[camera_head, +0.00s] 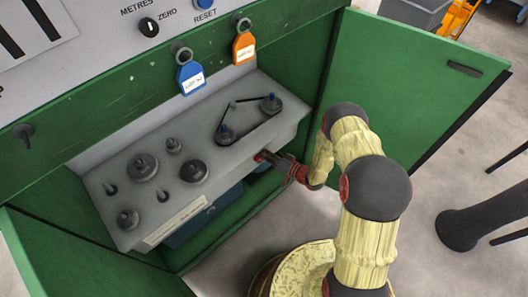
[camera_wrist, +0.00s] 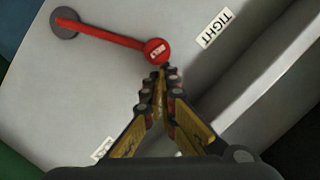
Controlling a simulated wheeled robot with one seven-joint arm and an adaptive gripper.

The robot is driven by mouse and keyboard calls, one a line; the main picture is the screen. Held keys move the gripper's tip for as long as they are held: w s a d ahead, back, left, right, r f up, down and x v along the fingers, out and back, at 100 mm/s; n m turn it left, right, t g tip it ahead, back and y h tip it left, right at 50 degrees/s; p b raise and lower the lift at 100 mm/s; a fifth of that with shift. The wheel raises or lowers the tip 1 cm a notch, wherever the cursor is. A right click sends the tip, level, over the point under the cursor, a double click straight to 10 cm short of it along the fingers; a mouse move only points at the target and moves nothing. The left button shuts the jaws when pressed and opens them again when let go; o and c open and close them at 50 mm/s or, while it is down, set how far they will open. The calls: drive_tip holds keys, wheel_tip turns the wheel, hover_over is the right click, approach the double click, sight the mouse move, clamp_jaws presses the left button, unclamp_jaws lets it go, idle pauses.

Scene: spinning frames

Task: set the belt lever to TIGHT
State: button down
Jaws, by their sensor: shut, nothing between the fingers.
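The belt lever (camera_wrist: 105,36) is a red bar in the wrist view, running from a dark round pivot (camera_wrist: 65,22) to a red knob (camera_wrist: 156,51) marked BELT. The TIGHT label (camera_wrist: 215,28) is on the grey panel right of the knob. The lever points between it and a second, partly hidden label (camera_wrist: 102,149), closer to the TIGHT side. My gripper (camera_wrist: 165,72) is shut and empty, its fingertips right at the knob's lower edge; I cannot tell whether they touch. In the head view my gripper (camera_head: 268,158) reaches the front face of the grey machine panel.
The green cabinet has an open door (camera_head: 400,90) at right and another open panel (camera_head: 85,260) at lower left. Pulleys with a belt (camera_head: 250,125) and several dark knobs top the grey deck. Blue (camera_head: 190,78) and orange (camera_head: 244,48) tags hang above.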

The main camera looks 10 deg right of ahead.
sight(255, 158)
drive_tip(key=shift+s+a+f+b, duration=0.25)
drive_tip(key=shift+s+a, duration=0.25)
drive_tip(key=shift+a, duration=0.25)
drive_tip(key=shift+s+a+f+b, duration=0.15)
drive_tip(key=shift+s+a+f, duration=0.15)
drive_tip(key=shift+s+a, duration=0.3)
drive_tip(key=shift+w+a, duration=0.1)
drive_tip(key=shift+a, duration=0.05)
